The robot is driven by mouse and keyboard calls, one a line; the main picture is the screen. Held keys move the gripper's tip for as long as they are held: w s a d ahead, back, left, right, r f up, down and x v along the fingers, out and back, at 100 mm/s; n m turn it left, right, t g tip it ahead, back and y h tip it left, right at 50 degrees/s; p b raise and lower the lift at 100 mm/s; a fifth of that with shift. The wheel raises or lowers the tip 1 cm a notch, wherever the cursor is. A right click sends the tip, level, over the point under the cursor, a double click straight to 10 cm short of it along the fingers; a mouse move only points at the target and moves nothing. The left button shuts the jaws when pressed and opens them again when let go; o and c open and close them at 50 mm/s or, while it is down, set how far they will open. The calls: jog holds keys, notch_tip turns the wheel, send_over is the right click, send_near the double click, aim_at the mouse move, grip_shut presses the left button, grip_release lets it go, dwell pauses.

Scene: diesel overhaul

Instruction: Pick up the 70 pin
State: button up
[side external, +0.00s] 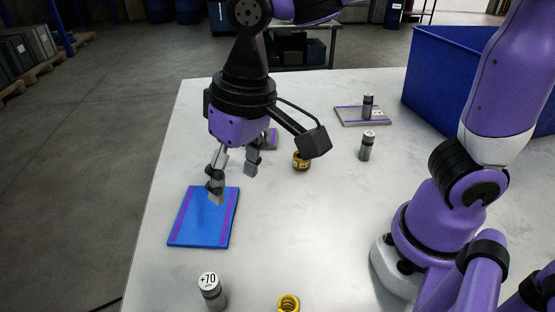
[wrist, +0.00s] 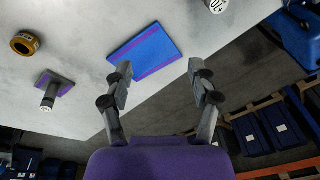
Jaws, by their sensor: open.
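The 70 pin (side external: 211,291), a grey cylinder with a white top marked +70, stands upright on the table at the near left in the side view. In the wrist view its white top (wrist: 216,6) is cut by the upper edge. My gripper (side external: 234,183) is open and empty, pointing down above the table. It is beyond the pin in the side view, well apart from it, by the far end of a blue pad (side external: 204,217). In the wrist view the pad (wrist: 146,52) lies beyond my open fingers (wrist: 160,70).
Another grey pin (side external: 367,146) stands on the table, and one (side external: 368,105) on a grey plate (side external: 349,117). Brass rings lie mid-table (side external: 301,161) and at the near edge (side external: 288,303). A large blue bin (side external: 440,80) stands at right. The table between pad and 70 pin is clear.

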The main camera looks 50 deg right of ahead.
jog(key=g, duration=0.1)
send_over(209, 281)
jog(key=f, duration=0.3)
jog(key=shift+d+f+h, duration=0.3)
jog(key=shift+d+h, duration=0.05)
jog(key=shift+h, duration=0.05)
jog(key=shift+g, duration=0.3)
jog(key=f, duration=0.4)
jog(key=shift+s+a+f, duration=0.15)
jog(key=shift+a+f, duration=0.15)
jog(key=shift+a, duration=0.05)
notch_tip(209, 281, down, 6)
jog(key=shift+f, duration=0.1)
jog(key=shift+c, duration=0.4)
grip_shut()
